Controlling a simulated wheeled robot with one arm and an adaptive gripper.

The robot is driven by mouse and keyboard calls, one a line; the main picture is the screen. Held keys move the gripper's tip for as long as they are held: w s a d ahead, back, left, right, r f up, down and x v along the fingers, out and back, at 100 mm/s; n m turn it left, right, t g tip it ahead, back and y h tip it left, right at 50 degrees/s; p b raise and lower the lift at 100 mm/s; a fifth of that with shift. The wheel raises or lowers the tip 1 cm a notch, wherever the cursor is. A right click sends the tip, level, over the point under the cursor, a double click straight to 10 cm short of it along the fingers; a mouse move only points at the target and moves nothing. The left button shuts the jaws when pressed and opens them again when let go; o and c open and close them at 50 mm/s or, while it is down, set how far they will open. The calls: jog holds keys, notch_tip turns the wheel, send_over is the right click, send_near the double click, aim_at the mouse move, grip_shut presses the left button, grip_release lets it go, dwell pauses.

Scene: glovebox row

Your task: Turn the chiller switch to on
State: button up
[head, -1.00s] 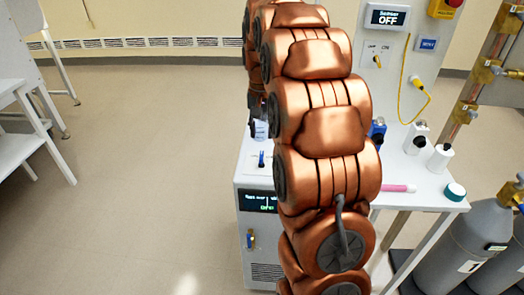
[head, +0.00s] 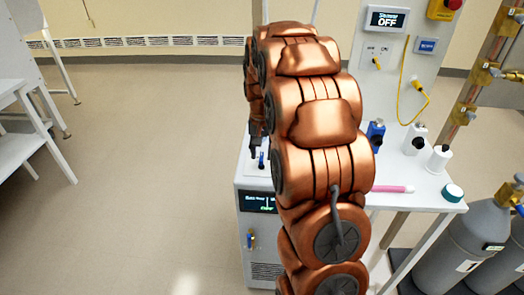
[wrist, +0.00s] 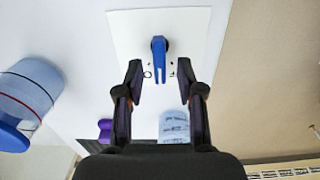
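The chiller (head: 257,225) is a white cabinet with a dark display on its front. A blue lever switch (head: 262,160) stands on its white top. In the wrist view the blue lever (wrist: 159,60) sits on a white plate (wrist: 190,30) with small dark marks either side, too small to read surely. My gripper (wrist: 160,75) is open, its two dark fingers on either side of the lever's near end, with gaps visible; I cannot tell whether they touch it. In the head view my gripper (head: 257,150) is just above the chiller top, partly hidden by my arm.
A labelled bottle (wrist: 174,127) and a bluish container (wrist: 30,95) stand near my fingers. A blue handle (head: 251,240) is on the cabinet front. A sensor panel reading OFF (head: 387,20), bottles (head: 438,158), a pink tube (head: 392,188) and gas cylinders (head: 475,245) are at right.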

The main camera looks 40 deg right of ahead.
grip_shut()
jog(key=shift+m+b, duration=0.3)
jog(key=shift+s+d+f+m+b, duration=0.15)
jog(key=shift+m+b, duration=0.35)
jog(key=shift+m, duration=0.4)
jog(key=shift+s+m+b, duration=0.15)
jog(key=shift+m+b, duration=0.4)
jog(key=shift+m, duration=1.25)
grip_release()
